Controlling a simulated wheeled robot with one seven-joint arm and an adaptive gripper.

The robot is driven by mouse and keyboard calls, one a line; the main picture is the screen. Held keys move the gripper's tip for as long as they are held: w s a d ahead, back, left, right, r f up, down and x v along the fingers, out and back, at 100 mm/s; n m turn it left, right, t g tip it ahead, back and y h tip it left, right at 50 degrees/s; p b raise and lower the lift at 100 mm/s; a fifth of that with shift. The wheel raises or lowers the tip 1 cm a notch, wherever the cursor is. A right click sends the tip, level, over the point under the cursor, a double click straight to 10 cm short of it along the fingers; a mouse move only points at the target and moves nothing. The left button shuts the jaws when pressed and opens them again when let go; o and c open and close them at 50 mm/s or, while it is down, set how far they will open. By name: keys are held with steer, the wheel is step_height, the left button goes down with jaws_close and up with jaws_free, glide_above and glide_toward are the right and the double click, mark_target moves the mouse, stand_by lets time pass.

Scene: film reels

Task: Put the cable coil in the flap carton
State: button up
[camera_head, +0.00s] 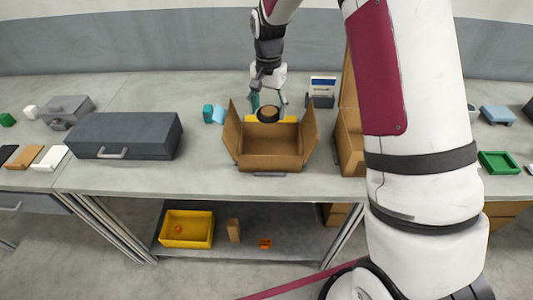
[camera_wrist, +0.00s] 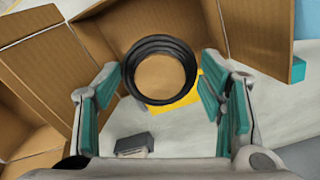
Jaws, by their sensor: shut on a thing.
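The cable coil is a black ring (camera_wrist: 160,43) between the fingers of my gripper (camera_wrist: 163,88) in the wrist view. Brown shows inside the ring. In the head view, my gripper (camera_head: 269,102) is shut on the coil, at the back edge of the flap carton (camera_head: 270,162). The flap carton is brown, open at the top, with its flaps spread outward. Its cardboard also shows in the wrist view (camera_wrist: 250,35). The coil is held up near the carton's far side; I cannot tell whether it is over the opening.
A yellow item (camera_head: 289,119) lies behind the carton. Teal and light-blue blocks (camera_head: 213,113) stand to its left, beyond a large grey case (camera_head: 125,135). A taller cardboard box (camera_head: 350,135) stands close on the right. A yellow bin (camera_head: 187,229) is on the shelf below.

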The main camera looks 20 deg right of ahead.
mark_target(269, 123)
steer(key=f+m+b, duration=0.2)
steer(key=m+b, duration=0.2)
steer(key=m, duration=0.1)
steer(key=shift+w+f, duration=0.2)
steer(key=shift+f, duration=0.2)
steer(key=m+b, duration=0.1)
steer(key=f+m+b, duration=0.1)
steer(key=m, duration=0.1)
steer(key=shift+s+f+b, duration=0.1)
steer(key=shift+s+b, duration=0.2)
steer(key=shift+b, duration=0.1)
steer(key=m+b, duration=0.1)
steer(key=s+f+m, duration=0.1)
steer(key=shift+m+b, duration=0.3)
steer(key=shift+b, duration=0.05)
step_height(269, 123, down, 10)
steer(key=shift+r, duration=0.15)
steer(key=o, duration=1.2)
steer(key=shift+f, duration=0.2)
